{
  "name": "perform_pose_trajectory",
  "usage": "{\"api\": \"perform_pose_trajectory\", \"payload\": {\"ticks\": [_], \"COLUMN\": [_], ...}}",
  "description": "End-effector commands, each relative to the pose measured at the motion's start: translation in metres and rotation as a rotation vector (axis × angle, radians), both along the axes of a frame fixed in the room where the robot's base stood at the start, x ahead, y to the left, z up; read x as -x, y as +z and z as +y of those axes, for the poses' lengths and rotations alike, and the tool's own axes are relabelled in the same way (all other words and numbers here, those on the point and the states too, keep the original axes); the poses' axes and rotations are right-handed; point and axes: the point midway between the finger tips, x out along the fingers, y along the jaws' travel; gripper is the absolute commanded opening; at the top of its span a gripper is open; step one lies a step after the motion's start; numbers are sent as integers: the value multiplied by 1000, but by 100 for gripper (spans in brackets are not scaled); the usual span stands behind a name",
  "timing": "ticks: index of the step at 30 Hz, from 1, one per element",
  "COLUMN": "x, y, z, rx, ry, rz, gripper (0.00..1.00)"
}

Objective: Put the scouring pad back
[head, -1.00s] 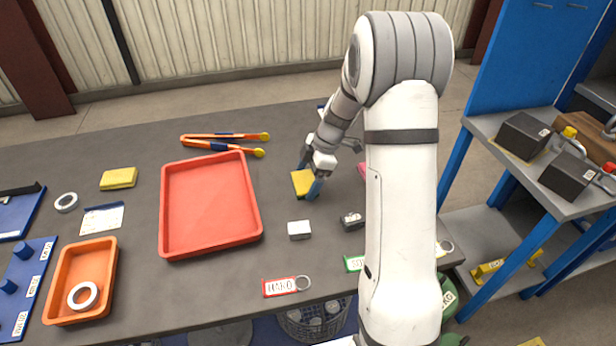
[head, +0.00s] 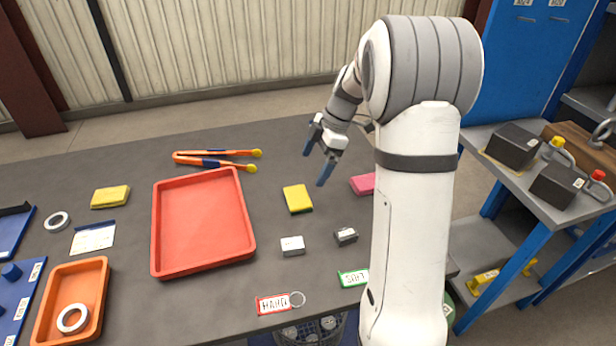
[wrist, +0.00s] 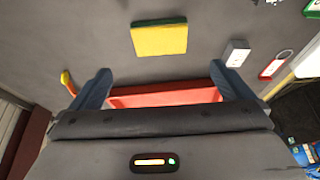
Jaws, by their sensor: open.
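A yellow scouring pad with a dark green underside (head: 297,198) lies flat on the grey table, right of the red tray (head: 158,232). It also shows in the wrist view (wrist: 159,39), beyond my fingertips. Another yellow pad (head: 110,196) lies left of the red tray. My gripper (head: 316,160) is open and empty, its blue fingers apart, above the table and clear of the nearer pad. In the wrist view my gripper (wrist: 160,82) has nothing between its fingers except a view of the red tray below.
Orange tongs (head: 215,160) lie behind the tray. A white block (head: 292,246), a dark grey block (head: 345,236) and a pink block (head: 363,184) are near the pad. Red (head: 273,304) and green (head: 353,278) tags lie near the front edge. An orange bin (head: 92,272) holds a white ring.

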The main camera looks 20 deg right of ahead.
Motion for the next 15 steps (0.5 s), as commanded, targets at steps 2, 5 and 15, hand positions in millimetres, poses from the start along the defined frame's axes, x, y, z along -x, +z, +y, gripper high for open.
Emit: {"api": "perform_pose_trajectory", "payload": {"ticks": [2,5,15], "x": [0,3,89], "y": [8,14,54], "z": [-4,-5,28], "rx": [0,5,143], "ry": [-1,-11,-501], "rz": [0,5,120], "gripper": [100,100,100]}}
